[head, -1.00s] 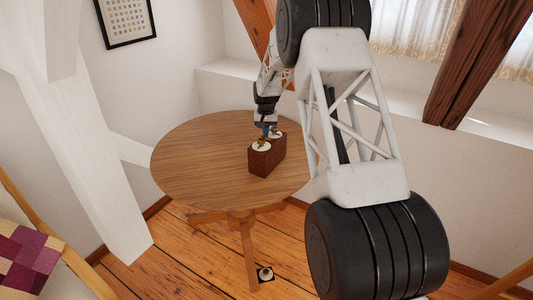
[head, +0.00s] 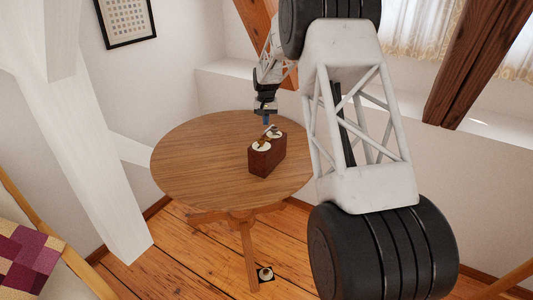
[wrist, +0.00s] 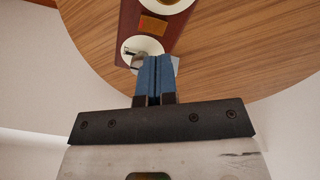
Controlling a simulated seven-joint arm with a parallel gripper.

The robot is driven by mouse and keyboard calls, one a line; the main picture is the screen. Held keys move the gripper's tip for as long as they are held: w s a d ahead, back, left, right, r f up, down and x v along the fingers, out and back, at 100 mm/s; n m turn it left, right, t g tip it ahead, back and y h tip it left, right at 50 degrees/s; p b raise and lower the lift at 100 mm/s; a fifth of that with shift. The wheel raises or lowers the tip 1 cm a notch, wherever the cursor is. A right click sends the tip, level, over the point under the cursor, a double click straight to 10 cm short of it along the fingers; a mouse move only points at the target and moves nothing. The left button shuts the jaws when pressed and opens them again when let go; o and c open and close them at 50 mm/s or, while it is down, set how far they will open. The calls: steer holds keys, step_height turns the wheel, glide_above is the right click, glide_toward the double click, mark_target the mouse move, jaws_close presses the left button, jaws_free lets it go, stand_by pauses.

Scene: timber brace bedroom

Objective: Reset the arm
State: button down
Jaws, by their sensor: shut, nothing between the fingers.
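My gripper (head: 267,121) is above the round wooden table, just over the far end of a dark red-brown box with pale round tops. In the wrist view its blue fingers (wrist: 156,78) are shut together with nothing between them. They overlap the edge of one pale round top of the box (wrist: 128,20) in that picture. From these views I cannot tell the exact gap between the fingertips and the box. My white lattice arm covers the right side of the head view.
The round table (head: 195,165) is otherwise bare on its left side. A white post (head: 85,150) stands at the left. A wall and window ledge (head: 225,68) lie behind. A small pale object (head: 265,274) is on the floor below the table.

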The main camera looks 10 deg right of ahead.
steer(key=shift+r, duration=0.1)
stand_by(0.3)
steer(key=s+a+r, duration=0.1)
steer(key=s+r, duration=0.5)
steer(key=s, duration=0.4)
steer(key=s+a+r+n+t, duration=0.1)
steer(key=s+a+r, duration=0.1)
steer(key=s+r, duration=0.7)
steer(key=s+a+r, duration=0.1)
steer(key=s+r, duration=0.3)
steer(key=s, duration=0.8)
steer(key=s+a+f+n, duration=0.1)
steer(key=s, duration=1.6)
steer(key=s+a+f+t, duration=0.1)
steer(key=s+f, duration=0.1)
steer(key=s, duration=1.6)
steer(key=shift+a+n+t, duration=0.3)
steer(key=shift+n, duration=0.1)
steer(key=shift+f, duration=0.1)
